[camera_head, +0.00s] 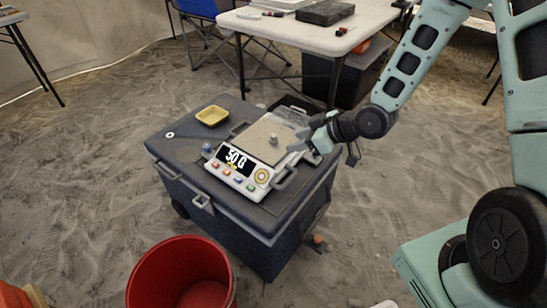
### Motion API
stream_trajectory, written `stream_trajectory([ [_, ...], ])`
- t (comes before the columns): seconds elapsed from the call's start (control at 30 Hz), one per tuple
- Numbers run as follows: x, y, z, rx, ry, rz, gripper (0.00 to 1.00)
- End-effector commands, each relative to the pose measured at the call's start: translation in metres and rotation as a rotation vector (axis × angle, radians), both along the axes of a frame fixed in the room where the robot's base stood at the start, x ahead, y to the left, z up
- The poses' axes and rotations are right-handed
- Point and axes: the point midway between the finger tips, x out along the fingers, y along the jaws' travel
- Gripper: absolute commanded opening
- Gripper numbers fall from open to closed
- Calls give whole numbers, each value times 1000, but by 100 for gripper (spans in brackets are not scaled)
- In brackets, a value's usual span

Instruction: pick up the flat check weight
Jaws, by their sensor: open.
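A bench scale (243,168) with a lit display stands on the dark cooler box (178,148). The display seems to read 500. A small grey knobbed piece (274,138) sits on the scale's tan pan (262,146); it may be a check weight. A small pale ring-like disc (170,135) lies at the lid's left edge; I cannot tell which of these is the flat check weight. My gripper (299,141) is open, low over the pan's right side, just right of the knobbed piece. Its fingers hide part of the scale there.
A yellow tray (212,115) sits on the lid behind the scale. A red bucket (140,290) stands on the sand in front. A white table (290,32) is behind.

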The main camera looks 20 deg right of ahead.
Motion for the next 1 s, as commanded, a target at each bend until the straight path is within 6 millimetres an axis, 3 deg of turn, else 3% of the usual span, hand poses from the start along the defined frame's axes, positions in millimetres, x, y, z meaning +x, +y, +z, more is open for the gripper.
stream_trajectory([
  [0.03, 5, -14, -40, 64, -45, -25, 43],
  [0.13, 12, -35, -66, 177, -166, -59, 43],
  [0.3, 15, -62, -86, 313, -325, -119, 43],
  [0.43, 15, -70, -87, 357, -383, -142, 43],
  [0.57, 25, -64, -87, 365, -397, -143, 43],
  [1.0, 96, -14, -101, 363, -393, -143, 43],
])
